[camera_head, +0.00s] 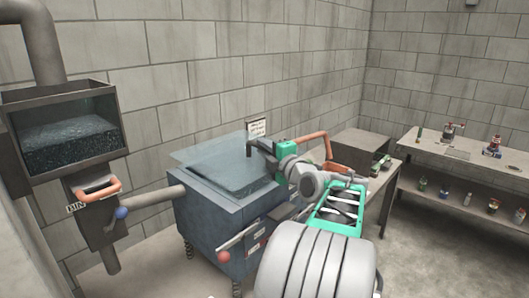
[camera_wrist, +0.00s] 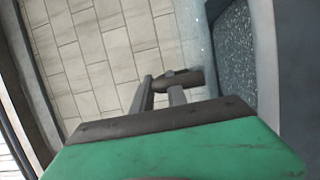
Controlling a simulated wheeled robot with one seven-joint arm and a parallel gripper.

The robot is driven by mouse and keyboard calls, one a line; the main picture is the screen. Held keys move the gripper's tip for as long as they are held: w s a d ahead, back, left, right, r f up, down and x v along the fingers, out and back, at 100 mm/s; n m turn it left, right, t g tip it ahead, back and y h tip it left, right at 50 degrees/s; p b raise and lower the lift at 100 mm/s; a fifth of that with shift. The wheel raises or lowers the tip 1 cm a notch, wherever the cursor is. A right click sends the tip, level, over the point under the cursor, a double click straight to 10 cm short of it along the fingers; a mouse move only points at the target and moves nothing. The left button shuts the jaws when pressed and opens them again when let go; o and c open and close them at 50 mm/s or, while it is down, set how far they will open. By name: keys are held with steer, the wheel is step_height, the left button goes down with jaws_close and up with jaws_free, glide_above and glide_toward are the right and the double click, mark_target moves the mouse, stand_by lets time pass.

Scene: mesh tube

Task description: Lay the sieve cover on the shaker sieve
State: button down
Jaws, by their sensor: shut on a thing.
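The shaker sieve (camera_head: 222,222) is a blue-grey box on springs, standing against the block wall. The sieve cover (camera_head: 190,154) is a thin, see-through sheet above its top. The cover's far-left corner juts past the sieve's rim, so it does not look squarely lined up. Whether it touches the rim I cannot tell. My gripper (camera_head: 249,150) is over the sieve's back right part. In the wrist view my gripper (camera_wrist: 160,92) is shut on a dark round handle (camera_wrist: 184,77), which seems to belong to the cover. Speckled sieve bed (camera_wrist: 230,50) shows at the right.
A hopper (camera_head: 66,130) with a glass front and dark grains stands at the left, its pipe (camera_head: 150,197) reaching toward the sieve. A red-knobbed lever (camera_head: 224,256) sticks out of the sieve's front. A bench (camera_head: 455,158) with bottles and tools stands at the right.

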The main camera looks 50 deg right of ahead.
mark_target(264, 163)
steer(key=shift+f+b, duration=1.9)
steer(key=shift+b, duration=0.6)
steer(key=shift+f+b, duration=0.25)
steer(key=shift+b, duration=0.65)
steer(key=shift+r, duration=0.1)
steer(key=c, duration=1.3)
jaws_free()
steer(key=shift+c, duration=0.2)
steer(key=shift+o, duration=0.4)
steer(key=shift+f, duration=0.4)
steer(key=b+v, duration=0.2)
steer(key=v, duration=0.6)
steer(key=shift+r, duration=0.25)
